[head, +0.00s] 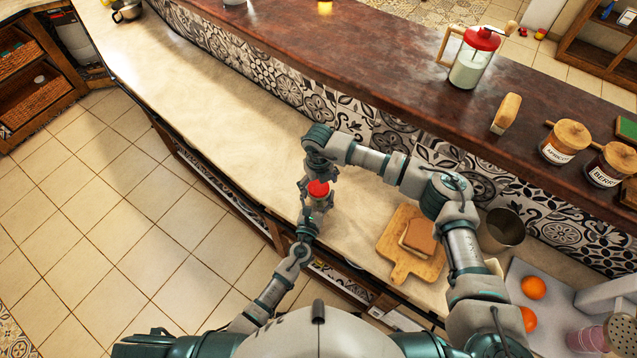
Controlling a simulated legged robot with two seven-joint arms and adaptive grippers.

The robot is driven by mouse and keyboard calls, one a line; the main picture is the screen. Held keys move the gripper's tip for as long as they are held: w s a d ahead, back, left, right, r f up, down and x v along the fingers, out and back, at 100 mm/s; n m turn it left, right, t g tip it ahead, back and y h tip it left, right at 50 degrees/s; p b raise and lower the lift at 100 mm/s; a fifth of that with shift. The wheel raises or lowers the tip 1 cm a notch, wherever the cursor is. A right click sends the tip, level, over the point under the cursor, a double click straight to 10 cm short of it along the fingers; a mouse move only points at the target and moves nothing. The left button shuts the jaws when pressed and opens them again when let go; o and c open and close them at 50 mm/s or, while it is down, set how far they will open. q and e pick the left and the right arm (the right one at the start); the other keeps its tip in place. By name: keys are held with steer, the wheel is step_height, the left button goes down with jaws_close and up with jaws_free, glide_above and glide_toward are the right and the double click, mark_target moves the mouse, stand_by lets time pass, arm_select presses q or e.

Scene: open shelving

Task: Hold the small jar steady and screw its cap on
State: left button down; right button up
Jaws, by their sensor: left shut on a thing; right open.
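A small red cap (318,188) shows between my two grippers, above the pale counter near its front edge. My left gripper (314,207) comes up from below and is shut on the small jar, whose body is mostly hidden by the fingers. My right gripper (319,179) points down from above, open, with its fingers around or beside the red cap. I cannot tell whether the fingers touch the cap, or how far the cap is seated on the jar.
A cutting board (412,265) with bread lies on the counter to the right, near a metal pot (501,230) and oranges (533,288). The raised dark ledge (400,65) behind holds a red-lidded glass jug (474,58) and labelled jars (565,140). The counter to the left is clear.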

step_height(320, 180, up, 12)
stand_by(0.4)
steer(key=shift+f, duration=0.1)
arm_select(q)
jaws_free()
arm_select(e)
steer(key=shift+w, duration=0.1)
arm_select(q)
steer(key=v, duration=1.2)
steer(key=shift+f, duration=0.1)
